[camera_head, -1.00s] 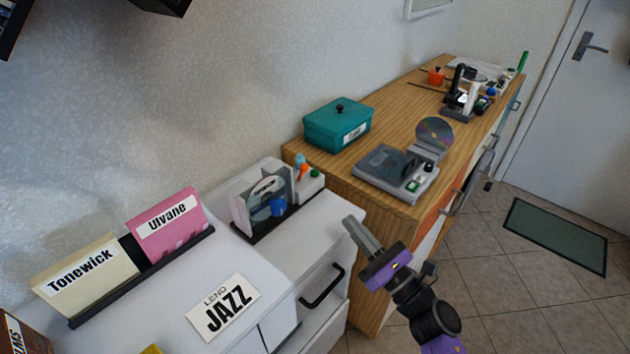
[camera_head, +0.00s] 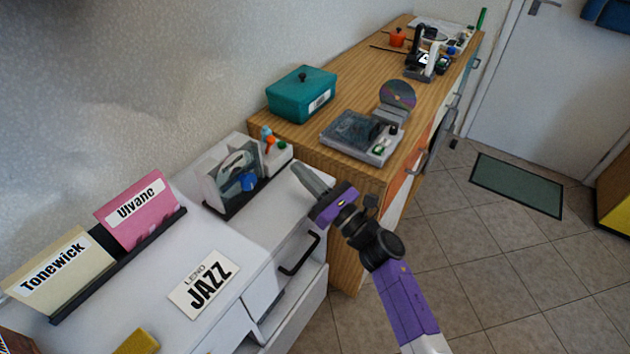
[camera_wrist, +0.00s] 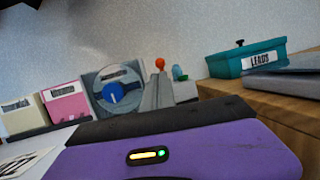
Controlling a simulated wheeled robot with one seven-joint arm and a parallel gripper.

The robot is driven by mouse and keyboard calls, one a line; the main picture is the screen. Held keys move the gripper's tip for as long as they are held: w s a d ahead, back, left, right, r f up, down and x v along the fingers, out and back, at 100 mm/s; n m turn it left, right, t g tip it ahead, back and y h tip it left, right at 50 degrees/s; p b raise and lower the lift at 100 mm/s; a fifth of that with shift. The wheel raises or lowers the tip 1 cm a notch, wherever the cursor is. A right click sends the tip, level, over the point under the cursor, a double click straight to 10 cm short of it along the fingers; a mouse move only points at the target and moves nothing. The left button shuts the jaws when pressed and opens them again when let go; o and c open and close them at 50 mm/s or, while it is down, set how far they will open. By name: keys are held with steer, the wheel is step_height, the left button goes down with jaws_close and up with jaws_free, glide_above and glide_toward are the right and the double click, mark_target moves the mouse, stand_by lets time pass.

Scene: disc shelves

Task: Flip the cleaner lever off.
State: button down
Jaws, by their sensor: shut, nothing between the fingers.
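The cleaner (camera_head: 232,182) is a light grey unit with an upright disc housing and a blue knob (camera_head: 248,182), on the white cabinet. A small block with an orange-tipped lever (camera_head: 271,141) and a green part sits at its right end. In the wrist view the cleaner (camera_wrist: 98,88), its blue knob and the orange lever tip (camera_wrist: 160,63) show. My gripper (camera_head: 297,168) is shut and empty, just right of the cleaner and apart from it in the head view. In the wrist view my gripper (camera_wrist: 158,78) covers the lever's lower part.
A teal box (camera_head: 301,95) and a grey disc player (camera_head: 362,138) stand on the wooden cabinet to the right. Pink (camera_head: 141,210) and cream (camera_head: 50,270) sleeves stand in a rack at left. A JAZZ card (camera_head: 204,284) lies in front.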

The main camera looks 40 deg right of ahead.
mark_target(268, 145)
steer(key=x, duration=0.6)
steer(key=shift+w+r+p, duration=0.1)
steer(key=shift+w+p, duration=0.3)
steer(key=shift+r+p, duration=0.25)
steer(key=shift+p, duration=0.2)
